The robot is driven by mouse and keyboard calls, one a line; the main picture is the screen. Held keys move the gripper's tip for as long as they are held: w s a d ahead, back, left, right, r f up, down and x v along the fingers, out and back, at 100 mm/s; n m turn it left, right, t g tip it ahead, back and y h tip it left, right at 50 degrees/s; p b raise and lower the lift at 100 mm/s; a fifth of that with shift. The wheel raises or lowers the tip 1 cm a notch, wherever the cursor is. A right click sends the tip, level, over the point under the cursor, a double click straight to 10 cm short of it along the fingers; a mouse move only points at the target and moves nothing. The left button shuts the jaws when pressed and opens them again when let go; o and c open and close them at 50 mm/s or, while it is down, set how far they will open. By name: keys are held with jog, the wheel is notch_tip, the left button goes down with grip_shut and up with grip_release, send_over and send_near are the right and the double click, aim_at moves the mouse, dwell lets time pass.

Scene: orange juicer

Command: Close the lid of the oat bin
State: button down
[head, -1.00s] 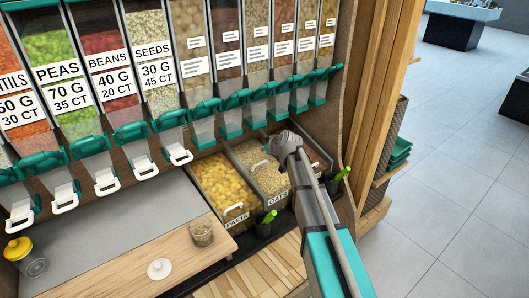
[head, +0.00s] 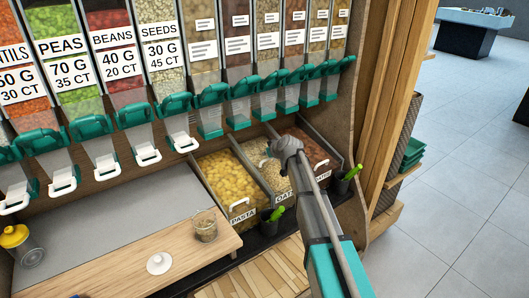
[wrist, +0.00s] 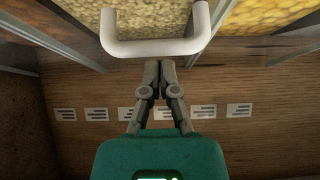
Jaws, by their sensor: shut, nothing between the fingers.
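The oat bin (head: 277,180) is the middle one of three bins, between pasta and a brown-filled bin. Its OATS label is partly covered by my arm. A small white handle (head: 265,161) shows near its back, beside my gripper (head: 274,151); it seems to belong to a raised clear lid. In the wrist view a white handle (wrist: 155,47) crosses the top, with oats (wrist: 150,18) behind it. My gripper (wrist: 154,72) is shut and empty, its fingertips just below that handle in the picture. I cannot tell whether they touch it.
The pasta bin (head: 229,182) is on the left, the brown-filled bin (head: 309,151) on the right. Dispensers with green levers (head: 211,95) hang above. Black cups with green scoops (head: 271,221) stand in front. A glass jar (head: 205,227) and a white lid (head: 159,263) are on the wooden counter.

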jog(key=shift+s+d+f, duration=0.25)
jog(key=shift+s, duration=0.05)
jog(key=s+d+f+b, duration=0.3)
jog(key=s+d, duration=0.4)
jog(key=s, duration=0.3)
jog(key=shift+d+f+b, duration=0.15)
jog(key=shift+f+b, duration=0.1)
jog(key=shift+b, duration=0.15)
jog(key=shift+w, duration=0.1)
notch_tip(320, 180, up, 3)
jog(key=w+a+p, duration=0.2)
jog(key=w+p, duration=0.1)
jog(key=p+v, duration=0.5)
jog(key=v, duration=0.4)
jog(key=shift+s+d, duration=0.2)
jog(key=shift+s, duration=0.35)
